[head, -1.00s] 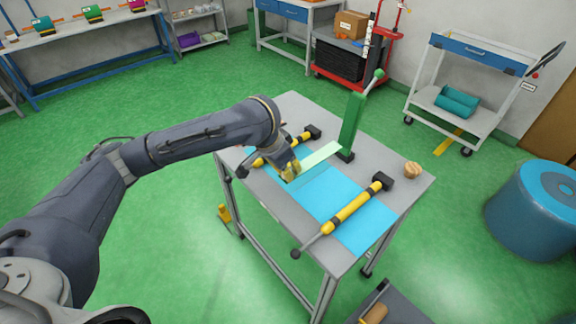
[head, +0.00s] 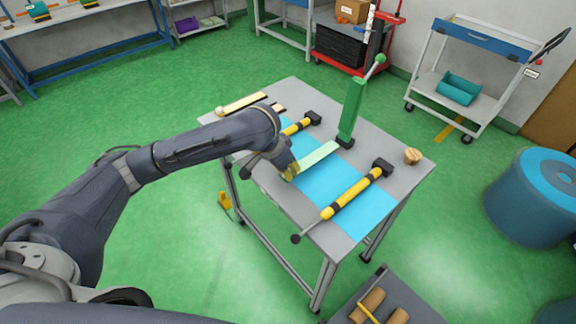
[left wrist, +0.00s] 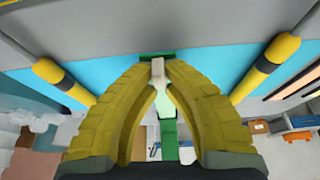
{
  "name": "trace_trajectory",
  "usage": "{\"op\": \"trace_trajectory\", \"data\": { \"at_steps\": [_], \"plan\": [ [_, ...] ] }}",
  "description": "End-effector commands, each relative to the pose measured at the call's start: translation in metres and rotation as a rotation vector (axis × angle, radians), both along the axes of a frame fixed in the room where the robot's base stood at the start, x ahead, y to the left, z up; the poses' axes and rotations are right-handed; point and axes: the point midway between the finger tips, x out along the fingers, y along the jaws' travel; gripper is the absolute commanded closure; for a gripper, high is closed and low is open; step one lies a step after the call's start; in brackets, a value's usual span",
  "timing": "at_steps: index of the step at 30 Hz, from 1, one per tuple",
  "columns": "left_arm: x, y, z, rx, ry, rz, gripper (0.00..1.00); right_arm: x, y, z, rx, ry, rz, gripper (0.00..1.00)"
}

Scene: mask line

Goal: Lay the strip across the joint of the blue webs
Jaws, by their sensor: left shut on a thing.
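The pale green strip (head: 318,157) is held at its near end by my left gripper (head: 289,174), whose yellow fingers close in the left wrist view (left wrist: 158,78). The strip reaches across the blue webs (head: 345,198), toward the foot of the green upright. It looks low over the webs; I cannot tell whether it touches them. The strip shows foreshortened between the fingers in the wrist view (left wrist: 163,101). The joint itself cannot be made out, and my arm hides part of the table. My right gripper is not in view.
Two yellow bars with black ends lie across the webs, one right of the strip (head: 352,194) and one partly behind my arm (head: 297,127). The green upright (head: 353,101) stands at the table's far side. A tan roll (head: 412,156) sits at the right corner of the grey table (head: 398,178).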

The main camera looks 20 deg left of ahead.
Motion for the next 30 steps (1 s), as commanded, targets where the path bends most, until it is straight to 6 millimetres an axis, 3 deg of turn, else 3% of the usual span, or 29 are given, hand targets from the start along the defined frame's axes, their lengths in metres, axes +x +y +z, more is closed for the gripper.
{"op": "trace_trajectory", "data": {
  "at_steps": [12, 30],
  "plan": [
    [0.0, 0.0, -0.019, -0.001, 0.001, 0.001, 1.0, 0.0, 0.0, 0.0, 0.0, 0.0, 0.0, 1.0],
    [0.0, 0.0, -0.024, 0.0, 0.0, 0.0, 1.0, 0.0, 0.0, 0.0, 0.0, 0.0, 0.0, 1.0]
  ]
}}
